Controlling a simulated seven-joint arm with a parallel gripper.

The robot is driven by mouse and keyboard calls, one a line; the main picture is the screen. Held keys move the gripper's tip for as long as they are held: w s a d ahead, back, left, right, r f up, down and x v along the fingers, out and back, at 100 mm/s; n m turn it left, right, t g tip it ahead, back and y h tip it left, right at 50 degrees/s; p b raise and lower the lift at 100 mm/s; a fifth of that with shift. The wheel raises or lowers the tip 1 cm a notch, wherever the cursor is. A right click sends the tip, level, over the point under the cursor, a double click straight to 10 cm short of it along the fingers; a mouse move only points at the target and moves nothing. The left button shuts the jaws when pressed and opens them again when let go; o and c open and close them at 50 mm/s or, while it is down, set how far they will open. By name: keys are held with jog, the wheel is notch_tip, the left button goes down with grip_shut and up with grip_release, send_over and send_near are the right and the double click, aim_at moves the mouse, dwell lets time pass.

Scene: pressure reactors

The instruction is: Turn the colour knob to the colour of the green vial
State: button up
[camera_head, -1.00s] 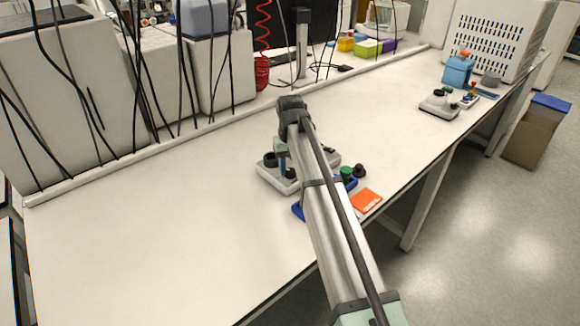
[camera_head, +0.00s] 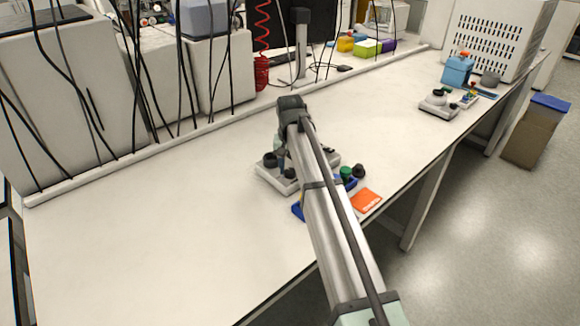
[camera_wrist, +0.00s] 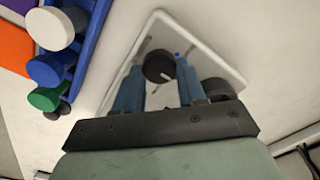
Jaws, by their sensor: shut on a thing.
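The colour knob (camera_wrist: 158,66) is a round black knob with a pale pointer line, on a white device (camera_wrist: 205,50). A small blue mark shows beside it. My gripper (camera_wrist: 160,72) has its blue fingers on either side of this knob, shut on it. In the head view my arm hides much of the white device (camera_head: 266,178). The green vial shows by its green cap (camera_wrist: 45,97) at the left of the wrist view, in a blue rack (camera_wrist: 92,40); it also shows in the head view (camera_head: 346,172).
A second black knob (camera_wrist: 218,90) sits on the device by the right finger. Blue (camera_wrist: 45,68) and white (camera_wrist: 52,28) caps stand near the green one. An orange pad (camera_head: 366,201) lies at the table's front edge. The table left of the device is clear.

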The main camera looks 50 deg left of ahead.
aim_at(290, 170)
jog(key=o, duration=1.1)
notch_tip(290, 170, up, 14)
jog(key=shift+f, duration=0.1)
dwell(0.4)
